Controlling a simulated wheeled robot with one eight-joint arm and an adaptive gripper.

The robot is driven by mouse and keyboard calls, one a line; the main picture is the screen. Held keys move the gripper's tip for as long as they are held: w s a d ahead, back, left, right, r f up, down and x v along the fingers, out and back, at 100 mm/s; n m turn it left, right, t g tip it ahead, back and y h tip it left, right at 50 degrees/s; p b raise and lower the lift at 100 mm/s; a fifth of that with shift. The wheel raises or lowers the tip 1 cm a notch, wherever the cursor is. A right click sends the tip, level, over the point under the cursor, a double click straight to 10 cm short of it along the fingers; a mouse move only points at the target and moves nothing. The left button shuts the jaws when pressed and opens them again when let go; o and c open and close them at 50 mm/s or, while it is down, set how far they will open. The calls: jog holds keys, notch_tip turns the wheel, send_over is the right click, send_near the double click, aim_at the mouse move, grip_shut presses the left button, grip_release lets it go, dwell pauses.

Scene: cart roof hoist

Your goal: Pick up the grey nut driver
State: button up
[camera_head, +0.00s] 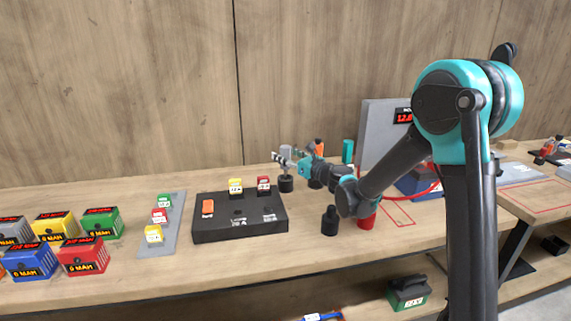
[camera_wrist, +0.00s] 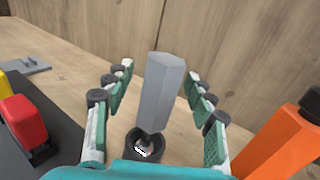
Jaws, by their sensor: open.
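The grey nut driver (camera_wrist: 162,90) stands upright in a round black holder (camera_wrist: 146,146) in the wrist view. It has a grey hexagonal handle with its lower end in or at the holder. My gripper (camera_wrist: 160,90) is open, with one teal finger on each side of the handle and a visible gap on both sides. In the head view my gripper (camera_head: 290,160) is above the bench at the back, over a black holder (camera_head: 286,184). The grey handle (camera_head: 287,151) shows only partly there, behind the fingers.
An orange-handled tool (camera_wrist: 283,135) stands close at the right of my gripper. A black block (camera_head: 240,226) with red and yellow pieces lies to the left. A teal handle (camera_head: 347,151) and a grey panel (camera_head: 378,135) stand to the right. A wooden wall is behind.

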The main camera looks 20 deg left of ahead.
jog(key=shift+c, duration=0.5)
grip_shut()
